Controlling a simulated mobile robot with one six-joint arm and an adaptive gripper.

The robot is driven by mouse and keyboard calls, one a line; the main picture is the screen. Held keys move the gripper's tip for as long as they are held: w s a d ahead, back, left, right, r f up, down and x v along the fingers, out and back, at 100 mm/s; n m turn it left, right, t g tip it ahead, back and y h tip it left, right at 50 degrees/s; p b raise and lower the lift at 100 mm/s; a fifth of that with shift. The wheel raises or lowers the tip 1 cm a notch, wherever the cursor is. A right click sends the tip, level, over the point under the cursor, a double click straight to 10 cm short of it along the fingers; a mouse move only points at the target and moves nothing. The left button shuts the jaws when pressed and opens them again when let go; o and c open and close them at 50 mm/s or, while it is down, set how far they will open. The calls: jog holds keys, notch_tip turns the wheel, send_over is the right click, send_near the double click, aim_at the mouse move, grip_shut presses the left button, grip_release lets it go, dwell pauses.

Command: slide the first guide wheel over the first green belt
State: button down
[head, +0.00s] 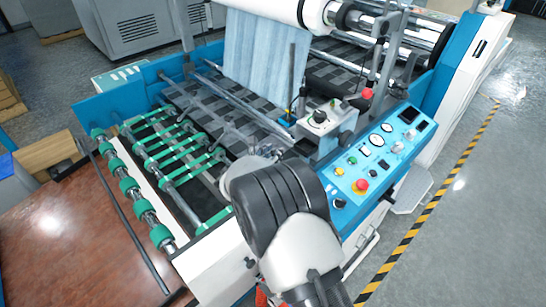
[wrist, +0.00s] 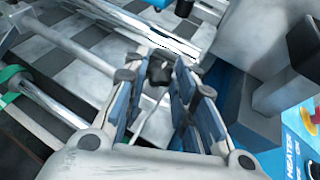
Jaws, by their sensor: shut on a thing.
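Several green belts (head: 182,154) run side by side over the feed table at the left of the machine in the head view. In the wrist view my gripper (wrist: 161,68) is closed around a small black knob (wrist: 159,73), which seems to belong to a guide wheel fitting. A thin pale rod runs down from the knob between the fingers. The wheel itself is not clear. In the head view my arm hides the gripper. A green piece (wrist: 10,75) shows at the wrist view's left edge.
A blue control panel (head: 375,155) with buttons and gauges lies right of my arm. A grey block (wrist: 245,110) stands close right of the fingers in the wrist view. Green rollers (head: 130,188) line the shaft beside the brown table (head: 70,235).

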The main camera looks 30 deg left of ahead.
dwell(0.3)
jog(key=c, duration=1.3)
grip_release()
jog(key=shift+c, duration=0.2)
jog(key=v, duration=1.2)
jog(key=shift+d, duration=0.1)
